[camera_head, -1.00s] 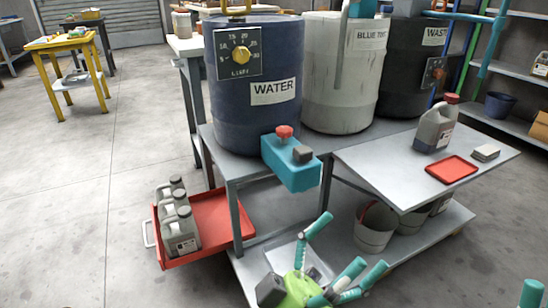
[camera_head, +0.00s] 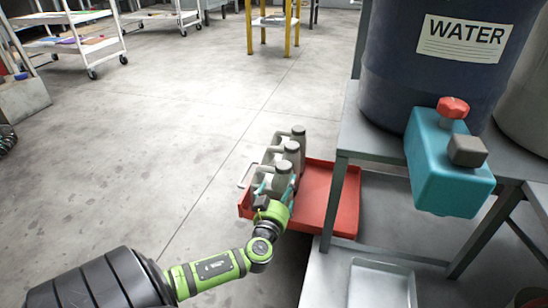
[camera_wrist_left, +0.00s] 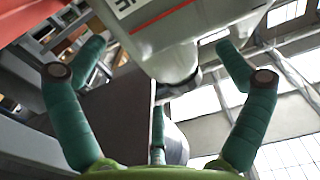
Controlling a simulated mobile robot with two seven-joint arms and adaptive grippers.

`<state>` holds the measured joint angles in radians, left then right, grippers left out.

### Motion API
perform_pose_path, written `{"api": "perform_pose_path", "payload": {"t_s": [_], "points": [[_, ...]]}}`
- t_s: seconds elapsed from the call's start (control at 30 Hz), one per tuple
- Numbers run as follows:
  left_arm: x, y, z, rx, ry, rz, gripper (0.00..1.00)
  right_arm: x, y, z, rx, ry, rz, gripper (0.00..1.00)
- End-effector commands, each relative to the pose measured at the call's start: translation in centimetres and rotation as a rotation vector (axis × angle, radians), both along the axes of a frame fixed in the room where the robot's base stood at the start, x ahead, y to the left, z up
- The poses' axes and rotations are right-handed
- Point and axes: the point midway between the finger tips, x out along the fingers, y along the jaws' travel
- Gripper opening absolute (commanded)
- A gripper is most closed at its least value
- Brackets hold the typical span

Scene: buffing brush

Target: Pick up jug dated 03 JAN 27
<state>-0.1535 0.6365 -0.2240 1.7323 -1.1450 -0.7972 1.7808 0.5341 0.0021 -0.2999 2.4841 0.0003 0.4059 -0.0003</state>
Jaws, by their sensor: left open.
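Three grey jugs with dark caps stand in a row on the left side of a red tray: a far jug (camera_head: 299,134), a middle jug (camera_head: 291,150) and a near jug (camera_head: 281,170). No date is readable, so I cannot tell which is 03 JAN 27. My left gripper (camera_head: 277,187) is open at the near jug and partly covers it. In the left wrist view, a grey jug (camera_wrist_left: 190,28) with a white label and red stripe shows upside down just beyond the open fingers (camera_wrist_left: 162,55). Only part of its lettering shows. My right gripper is out of view.
The red tray (camera_head: 318,196) has free room on its right, beside a grey workbench leg (camera_head: 334,205). A blue WATER drum (camera_head: 420,85) with a teal dispenser (camera_head: 445,165) stands above.

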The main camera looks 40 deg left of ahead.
Motion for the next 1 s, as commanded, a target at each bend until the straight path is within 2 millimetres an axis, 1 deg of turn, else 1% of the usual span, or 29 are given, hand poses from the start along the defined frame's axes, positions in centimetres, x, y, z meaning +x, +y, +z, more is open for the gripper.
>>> {"api": "perform_pose_path", "payload": {"t_s": [0.2, 0.3, 0.4, 0.6, 0.67, 0.7, 0.77, 0.8, 1.0], "points": [[3.1, 1.6, -0.2, 0.001, -0.002, -0.002, 1.00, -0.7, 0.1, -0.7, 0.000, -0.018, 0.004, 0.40], [4.0, 2.1, -0.2, 0.000, 0.001, -0.003, 1.00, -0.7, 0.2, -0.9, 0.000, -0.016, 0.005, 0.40], [4.3, 2.2, -0.1, -0.001, 0.002, -0.003, 1.00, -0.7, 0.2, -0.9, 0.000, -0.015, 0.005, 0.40], [4.3, 2.2, 0.0, -0.001, 0.003, -0.004, 1.00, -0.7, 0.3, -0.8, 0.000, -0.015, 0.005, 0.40], [4.3, 2.2, 0.0, -0.002, 0.004, -0.004, 0.76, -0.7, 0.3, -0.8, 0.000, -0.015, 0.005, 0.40], [4.3, 2.2, 0.0, -0.003, 0.003, -0.004, 0.60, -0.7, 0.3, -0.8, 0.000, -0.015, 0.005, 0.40], [4.3, 2.2, -0.1, -0.002, 0.004, -0.004, 0.36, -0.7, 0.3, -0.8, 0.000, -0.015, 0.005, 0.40], [4.3, 2.2, -0.1, -0.002, 0.004, -0.003, 0.20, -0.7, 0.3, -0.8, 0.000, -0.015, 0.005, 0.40], [4.3, 2.3, 0.2, 0.002, 0.000, -0.002, 0.19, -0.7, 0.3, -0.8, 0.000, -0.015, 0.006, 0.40]]}}
